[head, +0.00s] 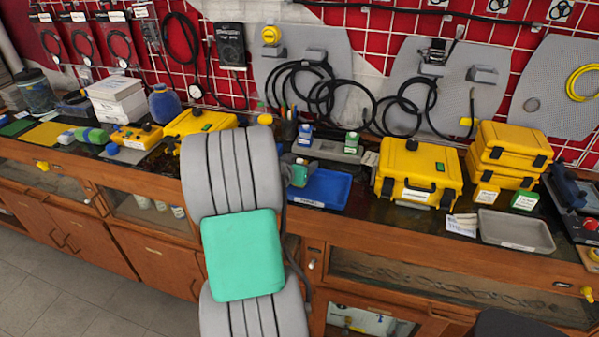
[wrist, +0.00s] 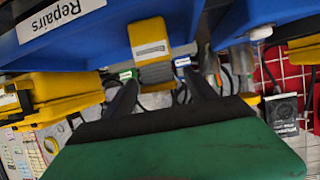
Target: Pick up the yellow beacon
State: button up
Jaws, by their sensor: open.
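In the wrist view a yellow block-shaped thing with a white label (wrist: 150,48), which looks like the yellow beacon, is beyond and between my two dark fingertips. My gripper (wrist: 160,78) is open, with nothing held between its fingers. I cannot tell how far the yellow thing is from the fingertips. In the head view my gripper (head: 299,172) is beside the left end of the blue tray (head: 325,187), partly hidden by my arm. I cannot make out the yellow thing there.
The blue tray marked Repairs (wrist: 95,30) fills the upper left of the wrist view. Small bottles with blue (head: 305,131) and green (head: 351,140) caps stand behind the tray. A large yellow case (head: 418,170) stands to its right. Cables hang on the wall behind.

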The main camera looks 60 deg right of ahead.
jog(key=x, duration=0.2)
jog(key=shift+d+f, duration=0.15)
jog(key=shift+d, duration=0.1)
jog(key=shift+c, duration=0.4)
grip_shut()
